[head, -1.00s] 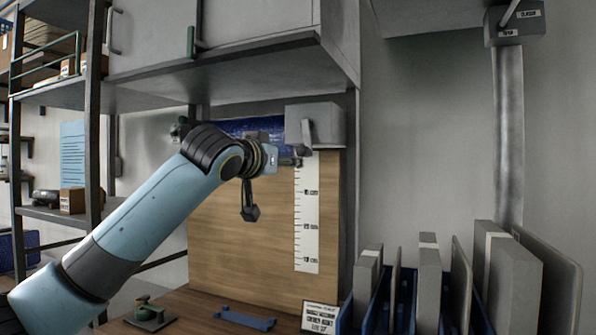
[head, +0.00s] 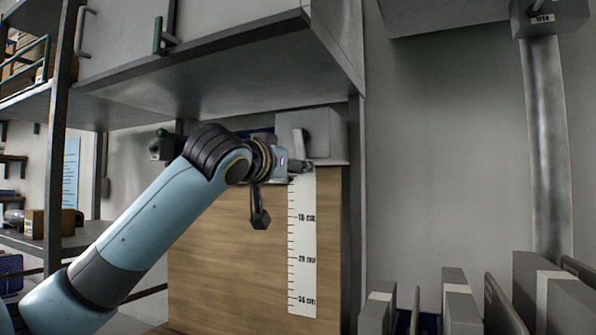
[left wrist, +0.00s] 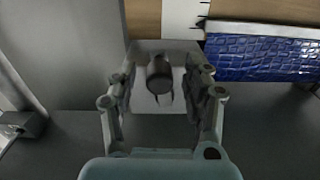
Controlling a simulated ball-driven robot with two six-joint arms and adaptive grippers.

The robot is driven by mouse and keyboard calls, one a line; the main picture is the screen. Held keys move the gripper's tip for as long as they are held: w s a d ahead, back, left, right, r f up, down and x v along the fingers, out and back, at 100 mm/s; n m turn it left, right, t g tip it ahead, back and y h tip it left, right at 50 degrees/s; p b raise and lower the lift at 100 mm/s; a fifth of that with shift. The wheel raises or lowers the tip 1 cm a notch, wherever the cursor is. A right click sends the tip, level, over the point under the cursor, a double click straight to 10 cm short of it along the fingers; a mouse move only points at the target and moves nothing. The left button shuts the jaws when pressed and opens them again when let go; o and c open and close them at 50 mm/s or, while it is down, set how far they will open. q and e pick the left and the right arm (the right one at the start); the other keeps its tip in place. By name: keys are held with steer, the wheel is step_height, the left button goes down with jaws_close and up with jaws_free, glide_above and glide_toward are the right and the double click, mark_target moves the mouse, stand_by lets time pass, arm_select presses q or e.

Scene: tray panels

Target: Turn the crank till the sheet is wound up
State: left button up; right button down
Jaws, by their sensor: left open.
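The crank (head: 299,142) hangs on the front of a grey housing (head: 325,135) under the shelf. A dark crank knob (left wrist: 159,78) shows in the left wrist view. My left gripper (head: 301,165) is at the crank's lower end. In the left wrist view its open fingers stand on either side of the knob; I cannot tell whether they touch it. The blue sheet (left wrist: 262,58) shows there with a white strip along one edge. In the head view it is almost fully hidden behind my arm. My right gripper is not in view.
A wooden board (head: 215,260) with a white scale (head: 302,245) stands below the housing. The grey shelf (head: 215,85) overhangs close above my arm. Grey panels (head: 461,300) stand upright at the lower right.

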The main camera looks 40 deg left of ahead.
arm_select(q)
steer(key=shift+s+d+r, duration=0.1)
steer(key=shift+s, duration=0.05)
steer(key=shift+c, duration=0.4)
steer(key=c, duration=0.4)
jaws_close()
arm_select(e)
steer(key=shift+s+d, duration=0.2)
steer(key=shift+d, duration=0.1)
arm_select(q)
steer(key=shift+a+m+p, duration=0.55)
steer(key=shift+m+p, duration=0.05)
steer(key=shift+m, duration=0.3)
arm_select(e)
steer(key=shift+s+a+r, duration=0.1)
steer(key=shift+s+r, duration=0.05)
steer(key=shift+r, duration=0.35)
arm_select(q)
steer(key=shift+o, duration=2.4)
jaws_free()
steer(key=shift+s, duration=0.1)
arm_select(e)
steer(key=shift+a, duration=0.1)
